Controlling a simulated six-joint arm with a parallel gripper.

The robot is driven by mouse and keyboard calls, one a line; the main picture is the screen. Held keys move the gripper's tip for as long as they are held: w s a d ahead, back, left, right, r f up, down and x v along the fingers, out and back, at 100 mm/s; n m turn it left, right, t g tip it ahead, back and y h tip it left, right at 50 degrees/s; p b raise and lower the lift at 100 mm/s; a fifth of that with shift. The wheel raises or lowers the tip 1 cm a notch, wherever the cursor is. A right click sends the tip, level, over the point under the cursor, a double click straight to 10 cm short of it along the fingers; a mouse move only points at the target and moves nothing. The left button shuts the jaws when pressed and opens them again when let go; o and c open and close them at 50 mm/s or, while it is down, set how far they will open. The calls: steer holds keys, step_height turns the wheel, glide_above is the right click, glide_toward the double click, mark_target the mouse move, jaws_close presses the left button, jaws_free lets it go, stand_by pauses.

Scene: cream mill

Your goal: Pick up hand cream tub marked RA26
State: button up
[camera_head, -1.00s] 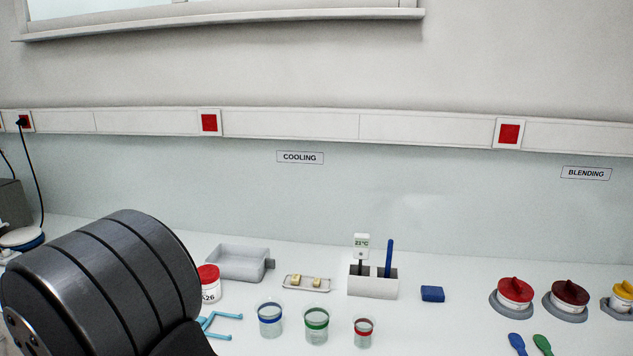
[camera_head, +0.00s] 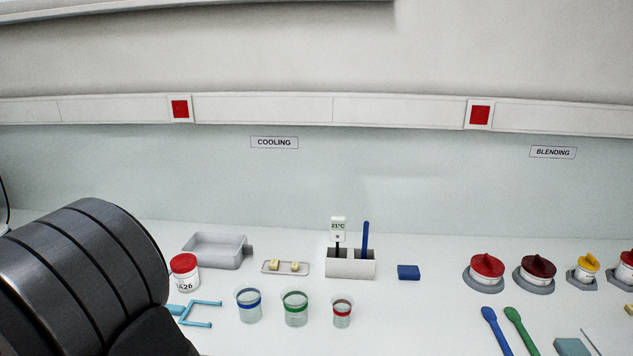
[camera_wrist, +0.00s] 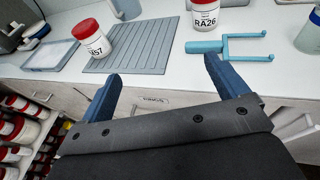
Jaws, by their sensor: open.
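The hand cream tub marked RA26 (camera_head: 185,273) is a white jar with a red lid. It stands upright on the counter, left of centre in the head view, partly overlapped by my arm. In the wrist view the RA26 tub (camera_wrist: 205,14) is at the top edge, its lid cut off, behind the light-blue forked tool. My gripper (camera_wrist: 165,75) is open and empty, its blue fingers pointing toward the counter's front edge, short of the tub. The gripper's fingers are hidden in the head view.
A light-blue forked tool (camera_wrist: 228,46) lies just before the RA26 tub. Another red-lidded tub (camera_wrist: 92,38), its label ending in 57, stands on a grey ribbed mat (camera_wrist: 150,50). Beakers (camera_head: 295,309), a grey tray (camera_head: 215,250) and a small-piece tray (camera_head: 285,268) are to the right.

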steer(key=m+g+h, duration=0.8)
steer(key=m+g, duration=0.3)
steer(key=m, duration=1.1)
glide_toward(180, 259)
steer(key=d, duration=0.1)
steer(key=s+d, duration=0.1)
steer(key=d, duration=0.1)
steer(key=shift+d+r, duration=0.15)
steer(key=shift+r, duration=0.1)
steer(key=w+r+m+g+y, duration=0.2)
steer(key=w+r+g+y, duration=0.1)
steer(key=r, duration=0.1)
steer(key=shift+n, duration=0.3)
step_height(180, 259, down, 11)
steer(key=shift+w+f, duration=0.1)
steer(key=shift+w, duration=0.1)
steer(key=shift+s+d+f, duration=0.1)
steer(key=shift+f, duration=1.3)
steer(key=shift+d+f, duration=0.15)
steer(key=shift+f, duration=1.2)
